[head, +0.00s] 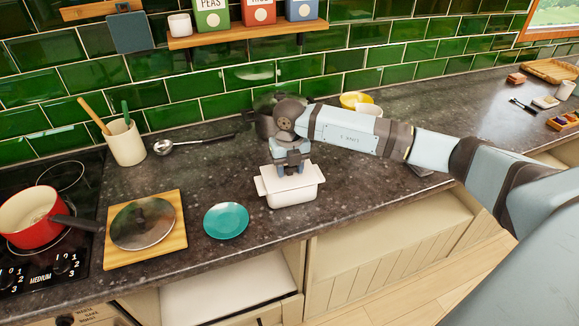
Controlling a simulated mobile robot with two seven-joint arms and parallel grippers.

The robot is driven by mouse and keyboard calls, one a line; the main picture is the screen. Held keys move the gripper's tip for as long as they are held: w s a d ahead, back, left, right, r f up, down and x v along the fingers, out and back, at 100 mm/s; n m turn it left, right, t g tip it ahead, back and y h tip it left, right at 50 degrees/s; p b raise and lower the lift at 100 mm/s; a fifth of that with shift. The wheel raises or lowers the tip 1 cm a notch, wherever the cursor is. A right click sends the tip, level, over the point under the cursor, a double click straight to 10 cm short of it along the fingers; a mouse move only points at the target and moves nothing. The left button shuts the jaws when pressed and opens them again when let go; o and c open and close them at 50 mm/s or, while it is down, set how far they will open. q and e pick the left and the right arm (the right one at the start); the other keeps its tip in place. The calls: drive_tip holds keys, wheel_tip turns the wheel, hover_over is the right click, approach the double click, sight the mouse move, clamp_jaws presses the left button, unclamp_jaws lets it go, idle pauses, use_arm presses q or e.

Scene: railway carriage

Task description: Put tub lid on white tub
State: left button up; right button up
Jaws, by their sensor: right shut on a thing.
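The white tub (292,199) stands on the dark counter near its front edge, just right of the teal plate. The white tub lid (308,175) is over the tub's top, roughly level and a little askew to it. I cannot tell whether it rests fully on the rim or is slightly above it. My right gripper (292,170) points down from above and is shut on the lid at its middle, hiding part of it. My left gripper is not in view.
A teal plate (226,220) lies left of the tub. Further left are a wooden board (175,245) with a pan lid (143,223), a red pan (32,218) on the hob and a utensil pot (126,144). A ladle (195,142) and yellow bowl (355,99) lie behind.

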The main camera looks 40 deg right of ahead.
drive_tip(key=shift+f, duration=0.3)
drive_tip(key=o, duration=1)
drive_tip(key=shift+r, duration=0.1)
wheel_tip(320, 180, up, 14)
drive_tip(key=shift+f+b, duration=0.1)
drive_tip(key=shift+b, duration=0.75)
drive_tip(key=shift+f, duration=0.1)
